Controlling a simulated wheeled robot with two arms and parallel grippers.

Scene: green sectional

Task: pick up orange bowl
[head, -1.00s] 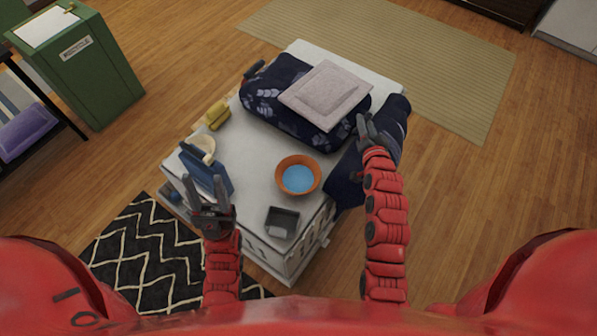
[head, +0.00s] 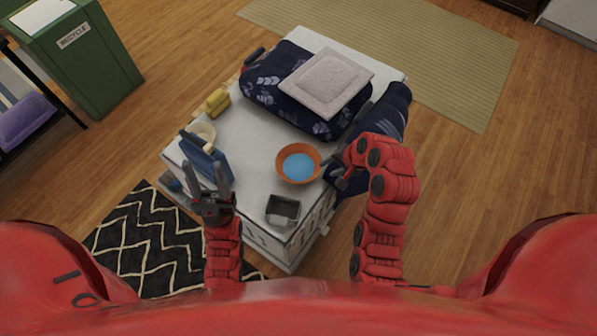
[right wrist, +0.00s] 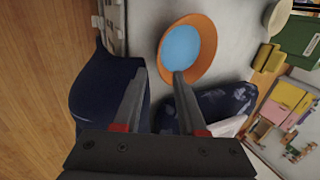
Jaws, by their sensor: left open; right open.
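The orange bowl (head: 298,163) with a blue inside stands upright on the white table top (head: 245,150). It also shows in the right wrist view (right wrist: 208,45), beyond my fingertips. My right gripper (head: 337,172) is just right of the bowl in the head view, apart from it as far as I can tell. In the right wrist view its two fingers (right wrist: 158,78) are spread with nothing between them, and the bowl lies ahead of the right finger. My left gripper (head: 210,182) is open and empty near the table's left front, beside a blue object.
A dark grey square container (head: 283,209) stands in front of the bowl. A navy cushion (head: 290,90) with a pale folded cloth (head: 326,82) lies behind it. Navy fabric (head: 385,115) hangs at the right edge. A yellow object (head: 217,102) and the blue object (head: 205,155) are at left.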

